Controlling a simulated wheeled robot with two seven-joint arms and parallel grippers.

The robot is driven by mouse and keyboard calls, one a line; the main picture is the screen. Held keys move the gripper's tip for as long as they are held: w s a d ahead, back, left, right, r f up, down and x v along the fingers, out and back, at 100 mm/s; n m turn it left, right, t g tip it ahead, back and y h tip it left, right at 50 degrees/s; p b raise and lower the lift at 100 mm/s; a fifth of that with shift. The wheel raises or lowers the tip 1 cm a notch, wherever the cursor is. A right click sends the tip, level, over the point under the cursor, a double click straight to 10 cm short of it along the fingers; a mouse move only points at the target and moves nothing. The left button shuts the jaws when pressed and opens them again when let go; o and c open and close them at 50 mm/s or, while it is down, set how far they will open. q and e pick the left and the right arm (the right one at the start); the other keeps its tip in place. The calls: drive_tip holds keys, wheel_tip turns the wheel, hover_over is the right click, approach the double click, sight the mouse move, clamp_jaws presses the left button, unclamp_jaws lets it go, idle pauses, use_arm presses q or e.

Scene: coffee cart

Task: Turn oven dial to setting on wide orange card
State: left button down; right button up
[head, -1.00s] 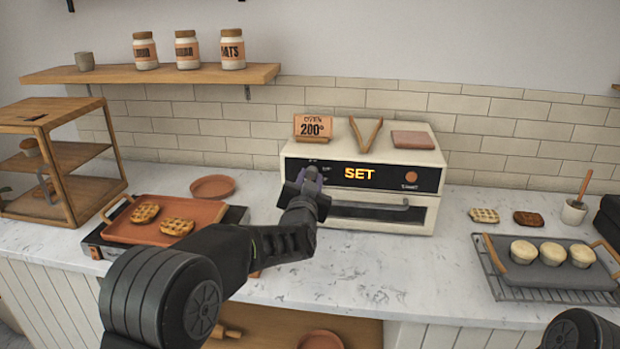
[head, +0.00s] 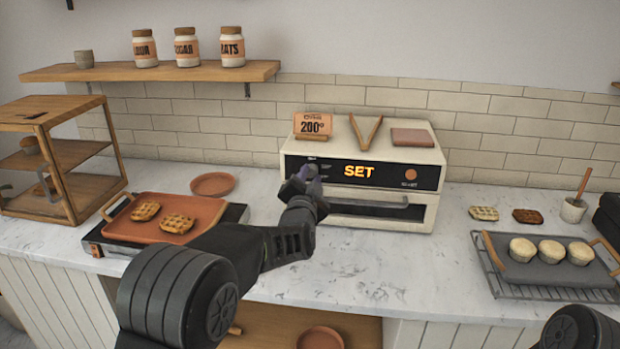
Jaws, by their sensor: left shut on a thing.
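The cream oven (head: 362,222) stands at the back middle of the counter. Its black front panel shows SET in lit yellow letters on the display (head: 359,171). A wide orange card (head: 312,125) on top of the oven reads OVEN 200°. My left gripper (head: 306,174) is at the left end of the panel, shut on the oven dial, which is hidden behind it. The dial's pointer cannot be seen. A round orange button (head: 411,174) is at the panel's right. Of my right arm, only a dark part shows at the bottom right; its gripper is out of view.
Tongs (head: 366,132) and a pinkish block (head: 412,138) lie on the oven. An orange tray (head: 205,210) with waffles is at left, near a wooden rack (head: 60,175). A grey tray (head: 520,272) with muffins is at right. Counter before the oven is clear.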

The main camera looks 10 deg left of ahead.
use_arm(q)
drive_tip(key=shift+f, duration=0.1)
drive_tip(key=c, duration=1.1)
unclamp_jaws()
drive_tip(key=s+b, duration=0.1)
drive_tip(key=s, duration=0.6)
drive_tip(key=shift+s+d, duration=0.1)
drive_tip(key=shift+s, duration=0.3)
